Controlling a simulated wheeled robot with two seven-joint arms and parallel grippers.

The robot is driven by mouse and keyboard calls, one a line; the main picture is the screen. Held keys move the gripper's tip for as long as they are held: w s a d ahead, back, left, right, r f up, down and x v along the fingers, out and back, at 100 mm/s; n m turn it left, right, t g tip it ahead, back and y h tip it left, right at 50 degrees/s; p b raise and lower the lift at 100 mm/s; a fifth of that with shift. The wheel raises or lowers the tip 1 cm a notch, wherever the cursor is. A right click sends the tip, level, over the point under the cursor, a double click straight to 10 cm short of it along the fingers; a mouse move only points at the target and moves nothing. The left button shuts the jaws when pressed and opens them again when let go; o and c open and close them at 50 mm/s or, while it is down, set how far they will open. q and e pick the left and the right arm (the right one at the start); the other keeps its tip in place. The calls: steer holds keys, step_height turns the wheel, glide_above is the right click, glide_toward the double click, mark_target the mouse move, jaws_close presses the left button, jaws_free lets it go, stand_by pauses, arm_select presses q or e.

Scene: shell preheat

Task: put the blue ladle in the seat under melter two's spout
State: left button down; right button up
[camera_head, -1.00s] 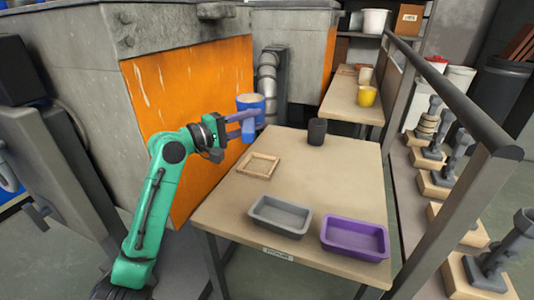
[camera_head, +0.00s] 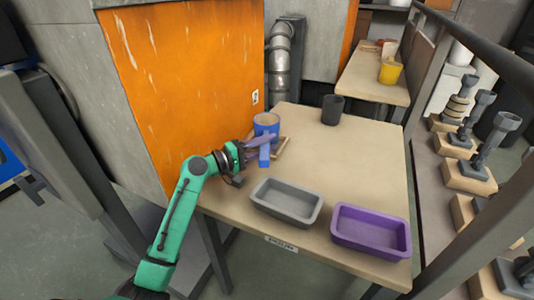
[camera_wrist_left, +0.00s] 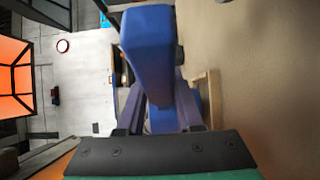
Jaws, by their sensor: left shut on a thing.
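The blue ladle (camera_head: 266,127) is a round cup with a pale top and a blue handle block. My left gripper (camera_head: 257,142), with purple fingers, is shut on its handle and holds it upright near the table's back left edge. In the left wrist view the ladle's blue handle (camera_wrist_left: 148,50) fills the middle and hides most of the cup. A square wooden frame (camera_head: 284,148) lies on the table, partly hidden behind the ladle and gripper. I cannot tell whether the frame is the seat. No spout shows now. My right gripper is not in view.
A grey tray (camera_head: 287,211) and a purple tray (camera_head: 371,247) stand at the table's front. A dark cup (camera_head: 332,110) stands at the back. An orange furnace wall (camera_head: 190,80) rises close on the left. The table's middle right is bare.

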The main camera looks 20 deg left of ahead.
arm_select(q)
steer(key=shift+f, duration=0.8)
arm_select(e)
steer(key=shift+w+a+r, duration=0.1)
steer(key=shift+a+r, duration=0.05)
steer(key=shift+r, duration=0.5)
arm_select(q)
steer(key=shift+f, duration=0.1)
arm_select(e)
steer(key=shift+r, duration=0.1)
arm_select(q)
steer(key=c, duration=0.6)
jaws_free()
steer(key=shift+o, duration=0.2)
